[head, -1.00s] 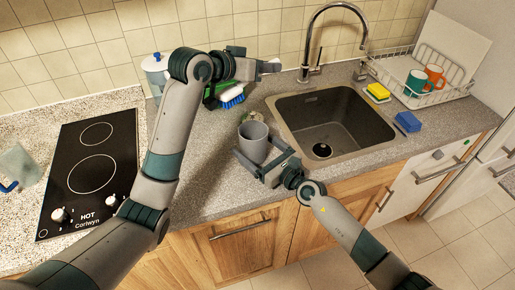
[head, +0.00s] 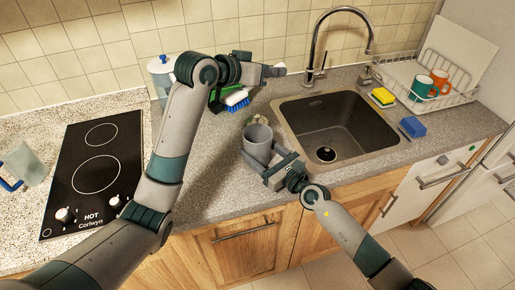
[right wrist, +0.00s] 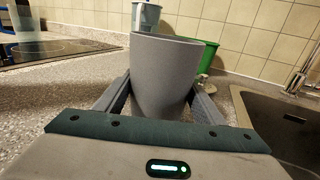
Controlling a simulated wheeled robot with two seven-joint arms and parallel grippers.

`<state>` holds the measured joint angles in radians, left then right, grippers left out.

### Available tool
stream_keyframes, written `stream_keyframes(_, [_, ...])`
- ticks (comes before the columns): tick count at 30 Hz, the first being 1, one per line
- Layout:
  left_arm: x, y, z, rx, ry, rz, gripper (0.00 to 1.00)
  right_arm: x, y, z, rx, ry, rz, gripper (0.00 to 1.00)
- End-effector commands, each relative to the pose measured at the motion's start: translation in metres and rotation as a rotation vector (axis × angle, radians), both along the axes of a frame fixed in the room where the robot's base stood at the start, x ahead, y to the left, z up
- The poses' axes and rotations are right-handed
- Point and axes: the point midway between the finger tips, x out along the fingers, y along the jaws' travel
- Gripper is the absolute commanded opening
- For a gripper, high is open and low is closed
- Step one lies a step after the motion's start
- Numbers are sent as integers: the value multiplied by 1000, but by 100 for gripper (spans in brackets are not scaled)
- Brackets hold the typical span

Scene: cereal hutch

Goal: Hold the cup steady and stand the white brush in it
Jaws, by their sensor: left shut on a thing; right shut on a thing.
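The grey cup (head: 257,143) stands upright on the counter left of the sink. My right gripper (head: 268,162) is shut on it, with one finger on each side, as the right wrist view shows around the cup (right wrist: 165,75). My left gripper (head: 262,71) is above the back of the counter, behind and higher than the cup.
The sink (head: 330,125) is to the right, with a tall faucet (head: 312,50). A hob (head: 95,170) is at left. A small beige item (head: 257,119) is just behind the cup.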

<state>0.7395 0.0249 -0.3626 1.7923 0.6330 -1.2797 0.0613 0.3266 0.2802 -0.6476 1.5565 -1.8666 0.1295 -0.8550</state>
Motion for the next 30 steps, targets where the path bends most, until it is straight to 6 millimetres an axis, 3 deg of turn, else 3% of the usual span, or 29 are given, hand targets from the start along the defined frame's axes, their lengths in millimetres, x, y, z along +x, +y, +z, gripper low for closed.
stream_keyframes(30, [0,0,-59,1,2,0,0,0,0,0,0,0,0,40])
